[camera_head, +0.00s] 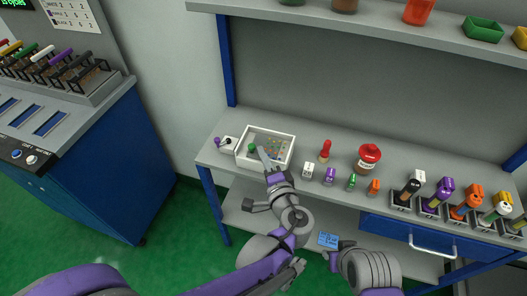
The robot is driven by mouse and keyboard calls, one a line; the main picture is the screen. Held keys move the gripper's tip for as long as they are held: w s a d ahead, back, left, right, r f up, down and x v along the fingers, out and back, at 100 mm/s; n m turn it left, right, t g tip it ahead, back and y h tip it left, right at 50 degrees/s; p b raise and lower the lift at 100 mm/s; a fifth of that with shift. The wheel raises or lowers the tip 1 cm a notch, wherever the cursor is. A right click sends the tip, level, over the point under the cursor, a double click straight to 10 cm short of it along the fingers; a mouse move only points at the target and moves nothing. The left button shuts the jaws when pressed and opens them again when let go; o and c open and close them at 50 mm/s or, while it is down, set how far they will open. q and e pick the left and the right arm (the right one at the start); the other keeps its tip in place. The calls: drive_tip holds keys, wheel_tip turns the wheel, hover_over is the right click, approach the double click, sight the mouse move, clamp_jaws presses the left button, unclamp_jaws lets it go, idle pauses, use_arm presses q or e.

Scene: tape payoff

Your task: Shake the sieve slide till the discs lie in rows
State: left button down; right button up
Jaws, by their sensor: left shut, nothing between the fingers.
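A white-rimmed shallow tray (293,150) sits at the left end of the grey bench, with several small coloured discs (274,144) inside. The discs are too small to tell whether they lie in rows. A green knob-like piece (252,148) shows at the tray's left side. I cannot tell which part is the sieve slide.
Right of the tray stand small coloured blocks (330,175), a red-topped jar (368,157) and a row of coloured-handled tools in holders (467,201). A shelf (390,27) with bowls runs above. A blue-sided console (85,165) stands at left.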

use_arm(q)
drive_tip(key=shift+w+a+f, duration=0.15)
drive_tip(key=shift+w+a, duration=0.2)
use_arm(e)
drive_tip(key=shift+w+a+f, duration=0.1)
drive_tip(key=shift+w+a, duration=0.25)
drive_tip(key=shift+w, duration=0.1)
use_arm(q)
drive_tip(key=shift+s+d, duration=0.1)
drive_tip(key=shift+w+a, duration=0.25)
drive_tip(key=shift+a, duration=0.5)
drive_tip(key=shift+w+a, duration=0.2)
drive_tip(key=shift+a, duration=0.55)
use_arm(e)
drive_tip(key=shift+s+d+r, duration=0.1)
drive_tip(key=shift+r, duration=0.1)
use_arm(q)
drive_tip(key=shift+d, duration=0.1)
